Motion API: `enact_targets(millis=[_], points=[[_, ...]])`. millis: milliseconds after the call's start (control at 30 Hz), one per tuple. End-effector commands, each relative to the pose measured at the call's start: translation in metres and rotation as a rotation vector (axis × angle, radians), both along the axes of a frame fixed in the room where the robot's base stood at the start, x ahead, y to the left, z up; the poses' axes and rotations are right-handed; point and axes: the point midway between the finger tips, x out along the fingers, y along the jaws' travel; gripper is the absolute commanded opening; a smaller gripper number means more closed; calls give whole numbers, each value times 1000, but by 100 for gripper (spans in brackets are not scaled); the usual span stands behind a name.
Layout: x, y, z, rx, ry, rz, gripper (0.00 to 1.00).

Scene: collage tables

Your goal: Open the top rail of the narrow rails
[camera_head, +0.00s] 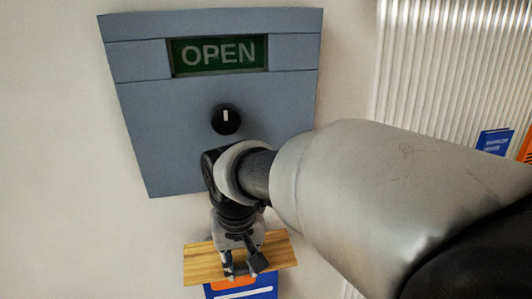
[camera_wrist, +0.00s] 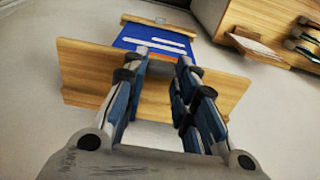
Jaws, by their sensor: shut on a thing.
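The top rail (camera_head: 201,265) is a light wooden bar below the grey panel in the head view. It also crosses the middle of the wrist view (camera_wrist: 85,72). A blue poster with white bars (camera_head: 240,292) hangs under it, and this poster (camera_wrist: 150,38) also shows past the rail in the wrist view. A second narrow wooden bar (camera_wrist: 135,20) is at the poster's far end. My gripper (camera_head: 240,267) is at the middle of the top rail and shut on it, with one finger on each side in the wrist view (camera_wrist: 162,60). The exact contact is partly hidden.
A grey panel (camera_head: 170,120) with an OPEN sign (camera_head: 218,55) and a black knob (camera_head: 226,119) is on the wall above. A ribbed pale surface (camera_head: 440,60) is at the right. A wooden unit (camera_wrist: 265,20) stands at upper right in the wrist view.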

Motion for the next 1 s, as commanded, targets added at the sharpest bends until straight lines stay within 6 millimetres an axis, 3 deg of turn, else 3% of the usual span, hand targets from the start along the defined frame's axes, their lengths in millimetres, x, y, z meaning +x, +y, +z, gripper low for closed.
enact_targets(millis=[367,400,700,1000], points=[[-3,-1,-2,-6,10,0,0],[-3,-1,-2,-6,11,0,27],[-2,-1,-1,-4,7,0,47],[-2,0,0,-3,5,0,47]])
